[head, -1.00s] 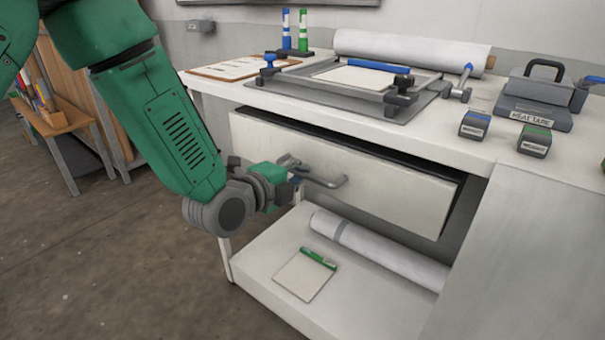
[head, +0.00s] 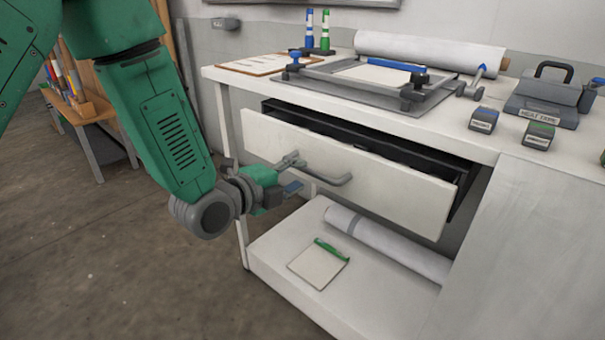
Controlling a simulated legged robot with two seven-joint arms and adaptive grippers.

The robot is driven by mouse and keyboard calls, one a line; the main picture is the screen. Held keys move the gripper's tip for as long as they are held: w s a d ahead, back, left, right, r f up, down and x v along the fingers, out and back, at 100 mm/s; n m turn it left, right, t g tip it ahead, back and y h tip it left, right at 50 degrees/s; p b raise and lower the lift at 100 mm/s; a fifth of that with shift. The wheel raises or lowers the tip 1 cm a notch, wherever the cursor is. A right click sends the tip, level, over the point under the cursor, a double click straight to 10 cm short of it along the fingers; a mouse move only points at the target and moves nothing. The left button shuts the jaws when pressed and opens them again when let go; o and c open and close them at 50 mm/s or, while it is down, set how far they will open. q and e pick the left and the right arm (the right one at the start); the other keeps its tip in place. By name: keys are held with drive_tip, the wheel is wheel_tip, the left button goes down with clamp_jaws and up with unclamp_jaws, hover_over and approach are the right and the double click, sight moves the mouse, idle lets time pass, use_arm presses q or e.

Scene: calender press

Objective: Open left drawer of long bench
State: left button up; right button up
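The left drawer (head: 370,182) of the long bench (head: 222,75) has a white front and is partly open. Its dark inside (head: 345,135) shows above the front. A grey bar handle (head: 332,181) is on the front. My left gripper (head: 288,176) is at the left end of this handle. A bluish finger shows just below the bar; the other finger is not clear against the handle, so its grip is unclear. My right gripper is not in view.
Below the drawer, a shelf holds a white roll (head: 390,243) and a pad (head: 318,267) with a green marker. A screen frame (head: 350,97), clipboard (head: 255,64) and heat tape device (head: 545,100) are on top.

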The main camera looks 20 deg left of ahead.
use_arm(q)
drive_tip(key=v, duration=0.9)
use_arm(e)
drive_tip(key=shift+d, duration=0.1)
use_arm(q)
drive_tip(key=shift+d+f, duration=0.15)
drive_tip(key=shift+d, duration=0.15)
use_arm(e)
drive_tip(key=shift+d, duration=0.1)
